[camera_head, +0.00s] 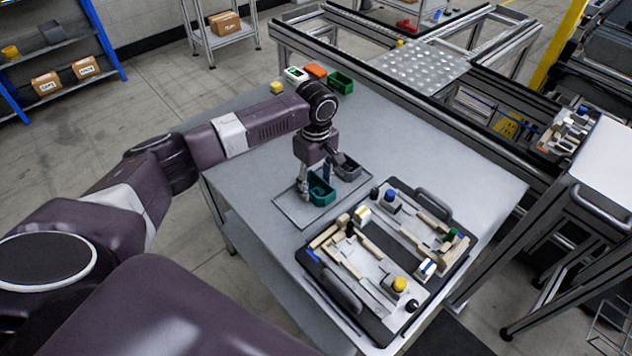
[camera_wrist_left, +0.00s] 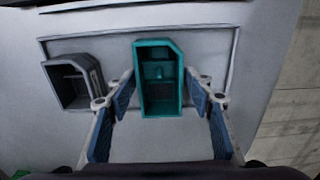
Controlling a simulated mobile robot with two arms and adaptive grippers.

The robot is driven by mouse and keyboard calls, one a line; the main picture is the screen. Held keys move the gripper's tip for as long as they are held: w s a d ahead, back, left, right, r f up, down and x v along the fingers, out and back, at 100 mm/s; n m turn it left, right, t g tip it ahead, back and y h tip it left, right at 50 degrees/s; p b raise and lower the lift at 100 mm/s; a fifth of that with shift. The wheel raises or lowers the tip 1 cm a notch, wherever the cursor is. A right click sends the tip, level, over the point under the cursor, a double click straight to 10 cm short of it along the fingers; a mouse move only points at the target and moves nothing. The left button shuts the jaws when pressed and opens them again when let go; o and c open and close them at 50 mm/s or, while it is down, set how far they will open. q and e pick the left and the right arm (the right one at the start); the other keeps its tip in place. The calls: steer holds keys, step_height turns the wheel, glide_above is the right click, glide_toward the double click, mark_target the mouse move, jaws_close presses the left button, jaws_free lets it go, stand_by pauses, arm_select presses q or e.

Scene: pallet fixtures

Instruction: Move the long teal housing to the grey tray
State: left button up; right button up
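The long teal housing (camera_head: 322,190) is an open-topped box within the outline of the flat grey tray (camera_head: 287,207). In the left wrist view the teal housing (camera_wrist_left: 158,108) lies between the fingers of my left gripper (camera_wrist_left: 160,92), with a narrow gap on each side. The gripper is open and reaches down from above; in the head view my left gripper (camera_head: 314,180) partly covers the housing. A dark grey housing (camera_head: 348,168) sits beside it on the tray, also seen in the left wrist view (camera_wrist_left: 74,82). My right gripper is out of view.
A black-edged pallet fixture (camera_head: 345,292) with wooden blocks and coloured knobs stands at the table's near right. A green bin (camera_head: 341,83), an orange part (camera_head: 316,71) and a yellow part (camera_head: 277,87) are at the far end. The table's right middle is clear.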

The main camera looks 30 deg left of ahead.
arm_select(q)
steer(key=shift+o, duration=0.4)
steer(key=shift+r, duration=0.3)
step_height(320, 180, up, 12)
steer(key=b, duration=0.2)
steer(key=shift+f+b, duration=0.15)
steer(key=shift+b, duration=0.2)
stand_by(0.8)
